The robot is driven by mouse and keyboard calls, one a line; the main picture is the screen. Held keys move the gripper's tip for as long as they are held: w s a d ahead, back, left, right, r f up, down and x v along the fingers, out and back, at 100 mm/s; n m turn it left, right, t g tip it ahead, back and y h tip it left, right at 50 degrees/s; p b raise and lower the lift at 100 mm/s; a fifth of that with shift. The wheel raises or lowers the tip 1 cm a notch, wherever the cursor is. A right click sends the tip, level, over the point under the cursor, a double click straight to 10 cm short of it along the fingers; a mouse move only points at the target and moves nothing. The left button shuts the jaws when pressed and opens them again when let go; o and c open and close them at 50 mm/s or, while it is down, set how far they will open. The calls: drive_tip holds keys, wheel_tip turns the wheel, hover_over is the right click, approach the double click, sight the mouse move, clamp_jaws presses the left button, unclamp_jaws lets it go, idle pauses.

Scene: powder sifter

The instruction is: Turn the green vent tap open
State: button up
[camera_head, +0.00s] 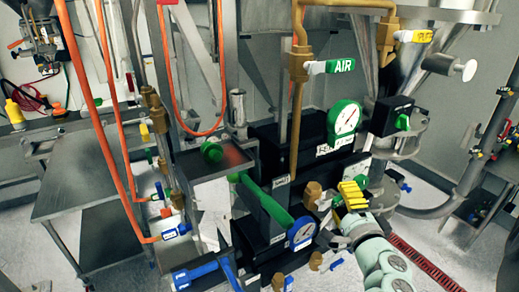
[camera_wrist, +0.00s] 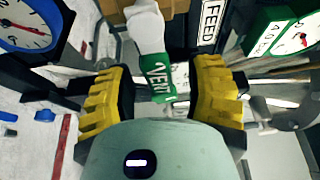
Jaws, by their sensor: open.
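The vent tap handle (camera_wrist: 160,82) has a green sleeve marked VENT and a white stem leading up to a brass body (camera_wrist: 165,8). In the wrist view it lies between the yellow fingers of my gripper (camera_wrist: 162,95). The fingers are apart, with a gap on both sides of the handle. In the head view my gripper (camera_head: 352,195) is at lower right of centre, beside brass valve fittings (camera_head: 312,193). There its fingers and wrist largely hide the tap.
A blue-rimmed gauge (camera_head: 302,232) is left of my gripper, and a green-rimmed gauge (camera_head: 344,119) is above it. A FEED label (camera_wrist: 210,22) sits close by on a dark block. The AIR tap (camera_head: 341,66) is higher up. Orange hoses (camera_head: 92,95) hang at left.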

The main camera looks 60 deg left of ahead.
drive_tip(key=shift+w+a, duration=0.2)
drive_tip(key=shift+a, duration=0.2)
drive_tip(key=shift+d, duration=0.1)
drive_tip(key=shift+c, duration=0.2)
clamp_jaws()
